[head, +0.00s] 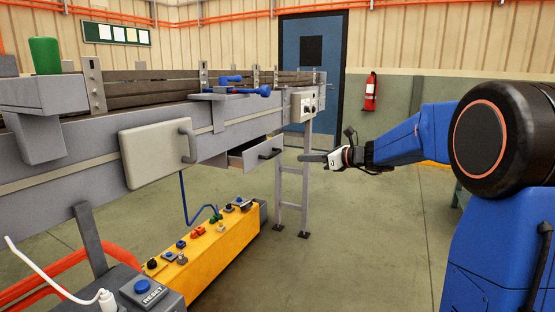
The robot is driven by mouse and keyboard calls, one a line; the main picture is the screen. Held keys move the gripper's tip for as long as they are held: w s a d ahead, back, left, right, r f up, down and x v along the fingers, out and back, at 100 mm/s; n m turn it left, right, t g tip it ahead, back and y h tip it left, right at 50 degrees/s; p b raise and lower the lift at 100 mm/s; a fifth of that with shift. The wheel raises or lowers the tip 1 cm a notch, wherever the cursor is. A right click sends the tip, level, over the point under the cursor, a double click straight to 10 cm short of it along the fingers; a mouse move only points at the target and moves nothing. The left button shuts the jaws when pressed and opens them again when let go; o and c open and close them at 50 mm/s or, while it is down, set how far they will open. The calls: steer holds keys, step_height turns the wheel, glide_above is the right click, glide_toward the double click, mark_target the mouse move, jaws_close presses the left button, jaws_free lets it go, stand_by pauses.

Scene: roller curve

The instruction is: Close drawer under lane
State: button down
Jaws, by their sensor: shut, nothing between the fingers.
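The drawer (257,154) is under the conveyor lane (75,145). It stands partly pulled out, with a grey front and a dark bar handle (270,153). My gripper (303,158) is shut and empty at the end of my blue arm. In the picture its tip is just right of the drawer handle, at about the same height. I cannot tell from this view how far apart they are in depth.
A panel with a handle (157,152) sits on the lane's side. A yellow control box (215,245) stands on the floor below, and a lane support leg (304,195) is behind my gripper. The floor at centre right (370,230) is clear.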

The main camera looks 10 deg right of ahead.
glide_toward(259, 154)
steer(key=w+f, duration=0.2)
steer(key=shift+w+a+f, duration=0.1)
steer(key=shift+w+f, duration=0.15)
stand_by(0.5)
steer(key=w+a, duration=0.1)
steer(key=a, duration=0.1)
steer(key=w+a, duration=0.3)
steer(key=a, duration=0.1)
steer(key=shift+w+a, duration=0.1)
steer(key=shift+w, duration=0.2)
steer(key=shift+r, duration=0.1)
steer(key=shift+a, duration=0.15)
steer(key=shift+r, duration=0.1)
